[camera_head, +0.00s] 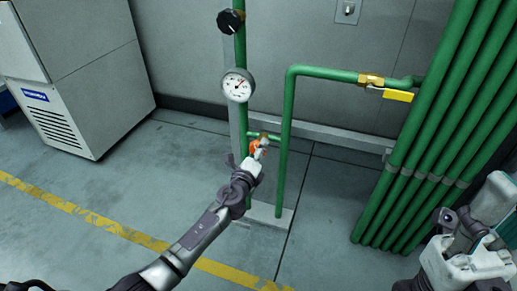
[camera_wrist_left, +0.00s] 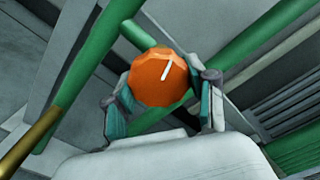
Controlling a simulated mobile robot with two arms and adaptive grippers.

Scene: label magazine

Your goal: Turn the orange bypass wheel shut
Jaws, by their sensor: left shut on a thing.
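The orange bypass wheel (camera_wrist_left: 158,77) sits between the two fingers of my left gripper in the left wrist view. A white mark on its face points up and slightly right. In the head view the wheel (camera_head: 255,147) shows as a small orange patch on the short pipe between two green pipes, partly hidden by my gripper. My left gripper (camera_head: 257,153) is shut on the wheel, with fingers on both sides of it; it also shows in the left wrist view (camera_wrist_left: 163,98). My right arm is at the lower right; its fingertips cannot be made out clearly.
A pressure gauge (camera_head: 238,85) and a black knob (camera_head: 231,21) sit above the wheel. A green pipe with a yellow-handled valve (camera_head: 397,95) is to the right. Several green pipes (camera_head: 432,140) stand farther right. A grey cabinet (camera_head: 75,70) stands left. The floor at left is clear.

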